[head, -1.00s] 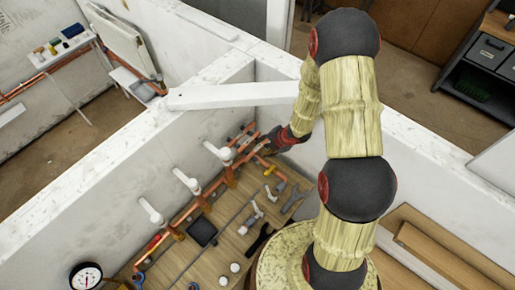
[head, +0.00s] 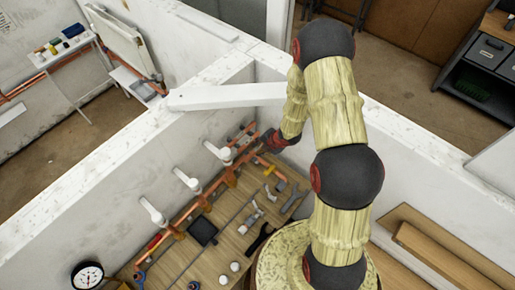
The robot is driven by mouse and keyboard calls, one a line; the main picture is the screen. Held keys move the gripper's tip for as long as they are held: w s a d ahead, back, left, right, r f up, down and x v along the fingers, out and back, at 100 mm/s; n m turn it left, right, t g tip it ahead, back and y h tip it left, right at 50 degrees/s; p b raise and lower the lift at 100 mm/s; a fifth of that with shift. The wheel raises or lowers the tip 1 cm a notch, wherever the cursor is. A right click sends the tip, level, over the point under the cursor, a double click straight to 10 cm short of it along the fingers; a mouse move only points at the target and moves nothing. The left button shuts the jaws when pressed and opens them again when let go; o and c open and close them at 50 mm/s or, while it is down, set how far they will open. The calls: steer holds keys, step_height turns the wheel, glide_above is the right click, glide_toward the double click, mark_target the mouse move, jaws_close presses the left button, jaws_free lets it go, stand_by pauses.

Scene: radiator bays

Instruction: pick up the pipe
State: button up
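Copper pipe (head: 205,193) runs along the foot of the white wall, beside several white valve-like fittings (head: 188,181). A short copper length (head: 242,132) shows near the bay's far corner. I cannot tell which length is the task's pipe. My gripper (head: 264,142) is at the far end of the wooden bench, close to the end of the copper run. It is small and dark, and my wrist partly hides it. I cannot tell whether its fingers are open or shut, or whether it touches the copper.
The wooden bench (head: 222,215) holds a black tray (head: 203,230), a black tool (head: 261,238), grey fittings and two white round pieces. A round gauge (head: 88,276) is at the lower left. White partition walls enclose the bay, and a white beam (head: 225,95) crosses its corner.

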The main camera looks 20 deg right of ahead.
jaws_close()
steer(key=shift+r, duration=0.1)
